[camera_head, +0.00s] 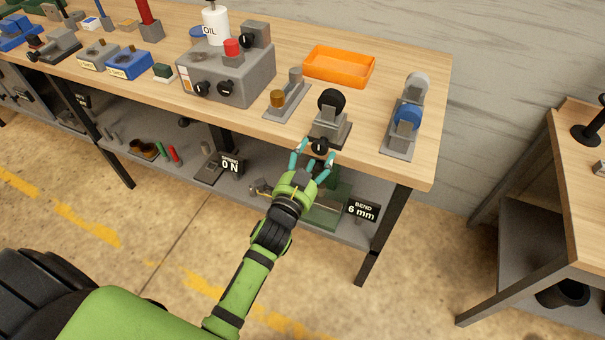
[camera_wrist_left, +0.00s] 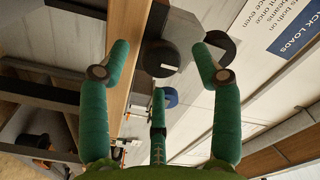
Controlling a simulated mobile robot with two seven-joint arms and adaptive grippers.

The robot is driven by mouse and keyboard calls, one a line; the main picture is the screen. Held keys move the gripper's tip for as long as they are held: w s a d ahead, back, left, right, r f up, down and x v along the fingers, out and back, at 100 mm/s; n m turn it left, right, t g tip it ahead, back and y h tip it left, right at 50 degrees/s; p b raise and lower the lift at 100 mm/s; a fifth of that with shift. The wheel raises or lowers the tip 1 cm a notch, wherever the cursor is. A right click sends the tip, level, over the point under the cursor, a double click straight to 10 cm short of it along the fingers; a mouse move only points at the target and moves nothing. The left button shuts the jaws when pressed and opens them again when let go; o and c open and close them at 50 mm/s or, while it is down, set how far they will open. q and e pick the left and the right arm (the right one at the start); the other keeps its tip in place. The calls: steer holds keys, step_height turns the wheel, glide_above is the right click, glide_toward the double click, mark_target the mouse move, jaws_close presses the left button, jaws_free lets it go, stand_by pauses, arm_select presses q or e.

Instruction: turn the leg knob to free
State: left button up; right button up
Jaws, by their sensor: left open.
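A small black knob (camera_head: 320,147) shows at the table's front edge, below a grey stand (camera_head: 329,127) topped by a larger black ball (camera_head: 331,102). I take the small one for the leg knob. My left gripper (camera_head: 314,155) is open, with its teal fingertips to either side of this knob. In the left wrist view, a dark round knob (camera_wrist_left: 160,58) with a small white mark lies between and beyond the open fingertips (camera_wrist_left: 160,74). I cannot tell whether either finger touches it. My right gripper is not in view.
On the wooden table (camera_head: 428,140) stand a grey block with black knobs (camera_head: 225,78), an orange tray (camera_head: 340,67) and a fixture with a blue disc (camera_head: 408,116). A lower shelf holds a "BEND 6 mm" sign (camera_head: 362,211) close to the gripper.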

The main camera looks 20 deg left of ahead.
arm_select(q)
steer(key=s, duration=1)
steer(key=shift+s+a, duration=0.15)
steer(key=shift+a, duration=0.15)
